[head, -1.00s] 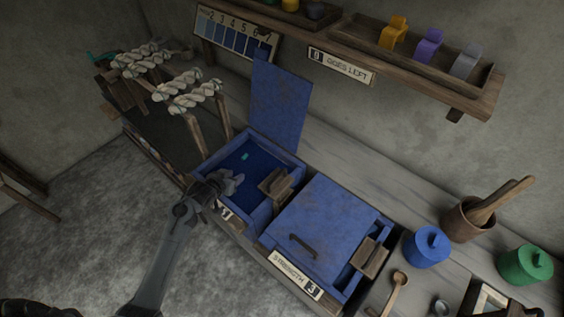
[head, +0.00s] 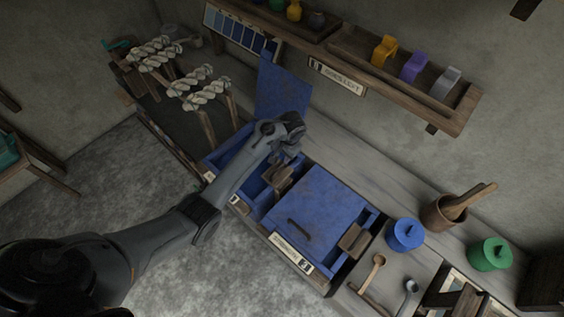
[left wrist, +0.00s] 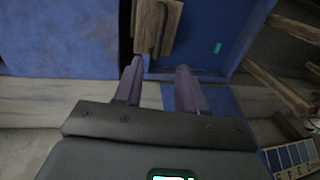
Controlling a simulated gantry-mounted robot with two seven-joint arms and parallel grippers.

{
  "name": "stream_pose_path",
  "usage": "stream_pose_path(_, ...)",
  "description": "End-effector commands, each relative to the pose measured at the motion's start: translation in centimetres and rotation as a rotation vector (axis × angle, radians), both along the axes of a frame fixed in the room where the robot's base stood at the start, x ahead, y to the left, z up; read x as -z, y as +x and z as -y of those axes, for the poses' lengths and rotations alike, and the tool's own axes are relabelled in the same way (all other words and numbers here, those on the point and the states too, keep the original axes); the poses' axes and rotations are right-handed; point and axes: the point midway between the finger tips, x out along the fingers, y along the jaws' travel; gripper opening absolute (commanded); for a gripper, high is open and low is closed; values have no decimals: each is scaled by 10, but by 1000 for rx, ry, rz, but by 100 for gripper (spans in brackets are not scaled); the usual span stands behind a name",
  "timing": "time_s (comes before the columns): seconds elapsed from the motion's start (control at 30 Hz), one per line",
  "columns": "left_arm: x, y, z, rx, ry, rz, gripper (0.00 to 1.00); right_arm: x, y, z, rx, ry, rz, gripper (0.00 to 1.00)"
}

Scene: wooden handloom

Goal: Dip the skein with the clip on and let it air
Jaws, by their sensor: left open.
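White twisted skeins (head: 200,88) hang on a wooden rack at the left, with a further group (head: 156,52) behind them. The open blue vat (head: 262,203) stands in the middle, its raised lid (head: 283,88) behind it. A small teal piece (left wrist: 217,48) shows in the vat in the left wrist view; whether it is the clip on a skein I cannot tell. My left gripper (head: 290,148) is open and empty at the vat's rear side. In the left wrist view its fingers (left wrist: 160,84) point toward a wooden block with a handle (left wrist: 158,25). My right gripper is out of view.
A second blue vat with its lid shut (head: 318,205) stands beside the open one. A blue jar (head: 405,235), a green jar (head: 490,254), a mortar (head: 443,212) and a wooden ladle (head: 372,268) are on the bench at right. A shelf (head: 400,80) overhangs the back.

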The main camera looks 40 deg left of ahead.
Motion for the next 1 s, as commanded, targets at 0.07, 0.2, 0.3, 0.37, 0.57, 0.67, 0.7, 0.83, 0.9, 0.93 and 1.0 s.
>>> stream_pose_path(0.07,3,0,1,8,9,-9,40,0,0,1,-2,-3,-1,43)
stream_pose_path(0.2,19,0,-2,8,11,-10,40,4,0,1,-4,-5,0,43)
stream_pose_path(0.3,35,1,-5,8,12,-10,40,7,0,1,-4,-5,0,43)
stream_pose_path(0.37,45,1,-7,8,11,-9,40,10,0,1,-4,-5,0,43)
stream_pose_path(0.57,76,1,-13,8,11,-8,40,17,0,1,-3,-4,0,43)
stream_pose_path(0.67,87,2,-15,8,10,-7,40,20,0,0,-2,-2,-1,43)
stream_pose_path(0.7,91,2,-16,8,10,-7,40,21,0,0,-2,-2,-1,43)
stream_pose_path(0.83,99,2,-17,9,10,-7,40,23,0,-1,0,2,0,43)
stream_pose_path(0.9,101,2,-18,9,9,-6,40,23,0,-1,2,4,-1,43)
stream_pose_path(0.93,102,2,-18,9,8,-6,40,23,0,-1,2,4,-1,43)
stream_pose_path(1.0,102,2,-18,8,8,-5,40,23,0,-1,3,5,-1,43)
